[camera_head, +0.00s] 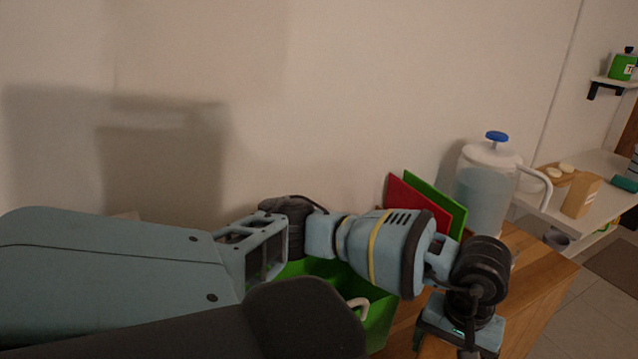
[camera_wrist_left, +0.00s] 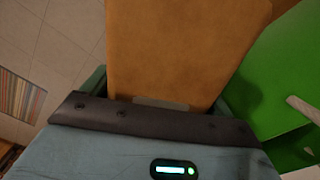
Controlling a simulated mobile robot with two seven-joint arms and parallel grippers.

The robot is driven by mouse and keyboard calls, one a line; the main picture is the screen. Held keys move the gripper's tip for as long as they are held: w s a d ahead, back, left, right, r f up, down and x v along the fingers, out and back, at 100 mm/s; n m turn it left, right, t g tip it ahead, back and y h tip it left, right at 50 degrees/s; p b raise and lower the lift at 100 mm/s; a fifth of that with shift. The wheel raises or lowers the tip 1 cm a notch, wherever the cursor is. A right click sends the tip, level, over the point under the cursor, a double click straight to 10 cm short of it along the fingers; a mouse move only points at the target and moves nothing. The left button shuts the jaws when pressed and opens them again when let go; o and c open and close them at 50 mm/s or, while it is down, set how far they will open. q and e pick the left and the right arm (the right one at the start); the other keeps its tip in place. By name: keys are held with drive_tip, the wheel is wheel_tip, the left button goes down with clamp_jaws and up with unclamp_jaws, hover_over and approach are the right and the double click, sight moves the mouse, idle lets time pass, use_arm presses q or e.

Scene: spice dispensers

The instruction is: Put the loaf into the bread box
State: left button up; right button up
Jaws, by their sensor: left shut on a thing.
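The loaf, a plain tan-brown block (camera_wrist_left: 185,50), is between the fingers of my left gripper (camera_wrist_left: 163,98) in the left wrist view. In the head view, my left gripper (camera_head: 458,342) points down at the bottom edge, right of the green box, and only a little of the loaf (camera_head: 436,349) shows. The green box (camera_head: 378,318), which I take to be the bread box, has a pale handle and is partly hidden behind my left arm. It also shows at the right of the left wrist view (camera_wrist_left: 275,75), apart from the loaf. My right gripper is not in view.
Red (camera_head: 408,196) and green (camera_head: 440,203) boards lean behind the box. A blue-lidded clear jug (camera_head: 484,190) stands right of them. The wooden counter (camera_head: 540,275) is bare at its right end. Beyond is a white shelf with a tan box (camera_head: 580,196).

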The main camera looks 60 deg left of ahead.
use_arm(q)
drive_tip(key=w+f+n, duration=0.8)
drive_tip(key=n, duration=0.8)
drive_tip(key=shift+a+f+b, duration=0.15)
drive_tip(key=shift+a+b, duration=0.15)
drive_tip(key=shift+b, duration=0.15)
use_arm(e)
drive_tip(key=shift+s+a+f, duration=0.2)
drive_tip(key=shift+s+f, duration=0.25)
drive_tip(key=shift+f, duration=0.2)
use_arm(q)
drive_tip(key=shift+w, duration=0.1)
drive_tip(key=a, duration=0.4)
drive_tip(key=a+p, duration=0.1)
drive_tip(key=a, duration=0.3)
drive_tip(key=w+a, duration=0.1)
drive_tip(key=a, duration=0.3)
drive_tip(key=shift+a, duration=0.35)
drive_tip(key=shift+w+a, duration=0.1)
drive_tip(key=shift+a, duration=0.55)
drive_tip(key=a, duration=0.4)
drive_tip(key=shift+w+f+p, duration=0.15)
drive_tip(key=shift+f+p, duration=0.15)
drive_tip(key=shift+f, duration=0.45)
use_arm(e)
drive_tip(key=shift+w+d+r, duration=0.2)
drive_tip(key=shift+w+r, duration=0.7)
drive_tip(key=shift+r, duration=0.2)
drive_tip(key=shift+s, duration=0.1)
